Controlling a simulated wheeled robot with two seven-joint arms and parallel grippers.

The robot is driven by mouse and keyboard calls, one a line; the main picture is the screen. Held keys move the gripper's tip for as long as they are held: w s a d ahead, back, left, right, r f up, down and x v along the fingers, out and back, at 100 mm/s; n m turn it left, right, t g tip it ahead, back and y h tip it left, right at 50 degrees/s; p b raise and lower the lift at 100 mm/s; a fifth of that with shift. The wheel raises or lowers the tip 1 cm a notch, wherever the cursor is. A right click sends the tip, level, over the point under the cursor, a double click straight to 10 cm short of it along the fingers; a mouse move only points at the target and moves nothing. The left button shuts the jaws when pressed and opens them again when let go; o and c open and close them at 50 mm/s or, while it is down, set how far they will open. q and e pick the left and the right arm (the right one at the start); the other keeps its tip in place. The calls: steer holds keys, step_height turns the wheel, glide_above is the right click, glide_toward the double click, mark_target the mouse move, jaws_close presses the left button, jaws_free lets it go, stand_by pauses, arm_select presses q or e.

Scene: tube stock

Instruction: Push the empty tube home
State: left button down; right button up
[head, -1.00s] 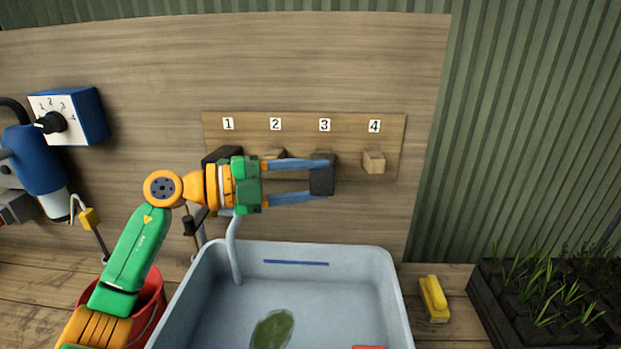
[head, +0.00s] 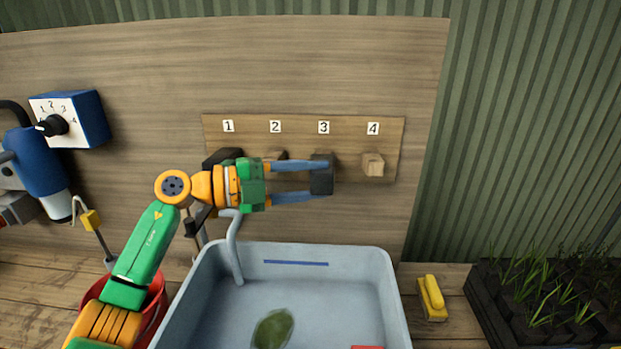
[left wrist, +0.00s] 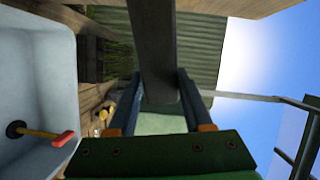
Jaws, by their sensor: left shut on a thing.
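A dark square tube (head: 321,175) stands out from the numbered wooden board (head: 225,140), below the label 3. My left gripper (head: 318,180) reaches in from the left and is shut on this tube, one finger above it and one below. In the left wrist view the tube (left wrist: 155,50) is a long dark bar between the fingers. Another dark tube end (head: 222,156) shows below label 1, partly behind my gripper. Bare wooden pegs stand at 2 (head: 276,155) and 4 (head: 373,164). The tube's inside and its seat at the board are hidden.
A grey basin (head: 390,300) with a green leaf-like thing (head: 272,328) lies below. A yellow brush (head: 432,298) and a planting tray (head: 500,318) are at right. A blue dial box (head: 90,115) and red bucket (head: 150,320) are at left. Space right of peg 4 is clear.

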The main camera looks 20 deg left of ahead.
mark_target(324, 185)
arm_select(q)
steer(key=shift+w+a+f+p, duration=0.15)
steer(key=shift+w+p, duration=0.25)
steer(key=shift+w, duration=0.2)
steer(key=shift+w+a+f+p, duration=0.1)
steer(key=shift+w+p, duration=0.25)
steer(key=shift+w, duration=0.2)
steer(key=shift+p, duration=1.1)
stand_by(2.4)
steer(key=shift+s, duration=0.15)
steer(key=shift+s+d+r+p, duration=0.2)
steer(key=shift+s+p, duration=0.15)
steer(key=shift+s, duration=0.5)
steer(key=shift+s+d+r+p, duration=0.2)
steer(key=shift+s+p, duration=0.2)
steer(key=shift+s, duration=0.45)
steer(key=shift+s+d+r+p, duration=0.2)
steer(key=shift+s+p, duration=0.15)
steer(key=shift+s, duration=0.5)
steer(key=shift+s+d+r+p, duration=0.2)
steer(key=shift+s, duration=0.75)
steer(key=shift+s+d+r+p, duration=0.15)
steer(key=shift+s+r+p, duration=0.05)
steer(key=shift+s, duration=0.75)
steer(key=shift+s+d+r+p, duration=0.2)
steer(key=shift+s, duration=0.75)
